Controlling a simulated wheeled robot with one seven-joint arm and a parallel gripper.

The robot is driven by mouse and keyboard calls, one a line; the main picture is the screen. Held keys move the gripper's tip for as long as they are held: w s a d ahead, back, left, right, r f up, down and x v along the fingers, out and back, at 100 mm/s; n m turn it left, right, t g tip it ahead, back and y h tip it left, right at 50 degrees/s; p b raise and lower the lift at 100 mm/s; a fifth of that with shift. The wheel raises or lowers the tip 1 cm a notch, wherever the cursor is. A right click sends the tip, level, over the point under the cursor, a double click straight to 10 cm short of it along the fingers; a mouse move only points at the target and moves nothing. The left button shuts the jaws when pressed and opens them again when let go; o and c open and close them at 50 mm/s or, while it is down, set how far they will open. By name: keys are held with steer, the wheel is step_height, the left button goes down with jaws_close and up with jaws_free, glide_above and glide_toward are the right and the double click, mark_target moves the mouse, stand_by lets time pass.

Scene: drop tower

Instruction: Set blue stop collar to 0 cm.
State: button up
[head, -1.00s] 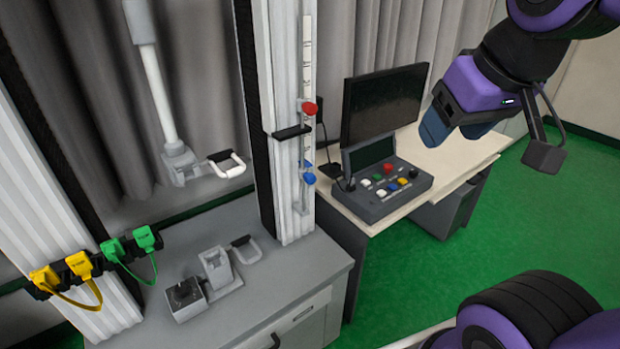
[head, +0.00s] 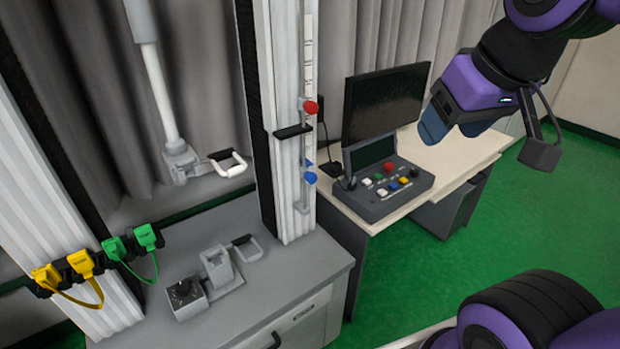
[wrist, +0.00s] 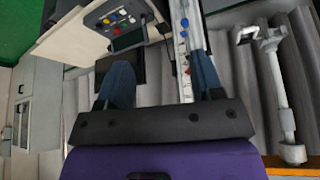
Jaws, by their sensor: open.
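The blue stop collar (head: 310,177) sits low on the scale rail (head: 308,60) on the front of the white tower column. A red collar (head: 310,107) sits above it on the same rail. My gripper (head: 452,128) is open and empty, in front of the desk to the right of the column and apart from both collars. It also shows in the wrist view (wrist: 163,80). The scale marks are too small to read.
A desk with a monitor (head: 385,103) and a button console (head: 385,188) stands right of the column. A grey cabinet (head: 300,275) stands below it. A white-handled carriage (head: 182,160) hangs left. Yellow plugs (head: 82,264) and green plugs (head: 146,237) sit at far left.

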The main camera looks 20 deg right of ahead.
steer(key=w+f+n+t, duration=0.2)
steer(key=w+f, duration=0.4)
steer(key=w, duration=0.6)
steer(key=w+f+n+t, duration=0.1)
steer(key=w+f+t, duration=0.1)
steer(key=w+f, duration=0.8)
steer(key=n+t+y, duration=0.2)
steer(key=t+y, duration=0.1)
steer(key=y, duration=0.1)
glide_toward(307, 175)
steer(key=w+d+r, duration=0.2)
steer(key=d+r, duration=0.2)
step_height(307, 175, down, 10)
steer(key=s+a+m+t+y, duration=0.2)
steer(key=m+t, duration=0.1)
steer(key=t, duration=0.1)
steer(key=x, duration=0.7)
steer(key=r+x, duration=0.1)
steer(key=x, duration=0.3)
steer(key=shift+a, duration=0.25)
jaws_close()
step_height(307, 175, up, 13)
steer(key=shift+f, duration=0.25)
steer(key=shift+w, duration=0.1)
